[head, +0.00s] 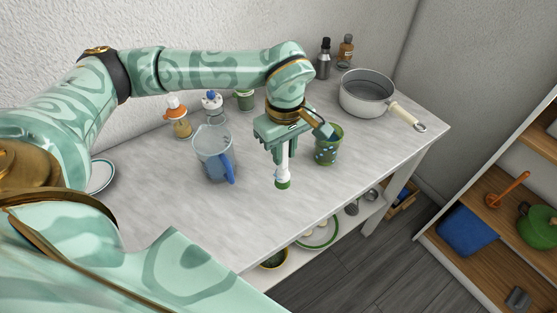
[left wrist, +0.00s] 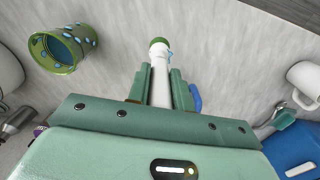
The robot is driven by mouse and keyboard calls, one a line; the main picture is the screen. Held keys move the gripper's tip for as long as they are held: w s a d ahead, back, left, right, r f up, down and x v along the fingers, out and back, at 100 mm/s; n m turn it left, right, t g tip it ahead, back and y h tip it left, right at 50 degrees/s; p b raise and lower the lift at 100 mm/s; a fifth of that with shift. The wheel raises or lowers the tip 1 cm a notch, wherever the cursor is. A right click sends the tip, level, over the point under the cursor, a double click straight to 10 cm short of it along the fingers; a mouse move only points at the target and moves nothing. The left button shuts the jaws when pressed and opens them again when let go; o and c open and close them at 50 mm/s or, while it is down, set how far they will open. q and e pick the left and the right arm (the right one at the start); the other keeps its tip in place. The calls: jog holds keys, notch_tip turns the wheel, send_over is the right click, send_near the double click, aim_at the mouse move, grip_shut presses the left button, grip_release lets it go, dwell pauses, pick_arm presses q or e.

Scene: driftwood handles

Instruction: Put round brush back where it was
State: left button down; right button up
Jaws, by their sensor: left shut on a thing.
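My left gripper (head: 284,150) points down over the front middle of the table (head: 330,182). It is shut on a white stick-like thing with a green end, which I take to be the round brush (head: 283,176). The brush hangs upright, green end down, and its upper part is hidden between the fingers. In the left wrist view the brush (left wrist: 159,62) stands out between the fingers (left wrist: 160,88). I cannot tell whether its end touches the table. A green cup with blue dots (head: 328,150) stands just right of the gripper. My right gripper is not in view.
A clear jug with a blue handle (head: 212,155) stands left of the gripper. A pot (head: 366,92) is at the back right, near two bottles (head: 324,60). An orange-topped bottle (head: 178,118) and small jars stand along the wall. The table's front left is clear.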

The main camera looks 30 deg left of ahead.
aim_at(282, 182)
pick_arm(q)
jog(key=shift+a+f, duration=0.3)
jog(key=shift+f, duration=0.05)
jog(key=shift+a+f, duration=0.2)
jog(key=shift+f, duration=0.1)
jog(key=f, duration=0.2)
jog(key=shift+s+a+f, duration=0.15)
jog(key=shift+a+f, duration=0.1)
jog(key=shift+f, duration=0.55)
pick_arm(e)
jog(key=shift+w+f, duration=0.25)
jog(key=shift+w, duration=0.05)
pick_arm(q)
jog(key=c, duration=1.3)
grip_release()
jog(key=shift+o, duration=0.2)
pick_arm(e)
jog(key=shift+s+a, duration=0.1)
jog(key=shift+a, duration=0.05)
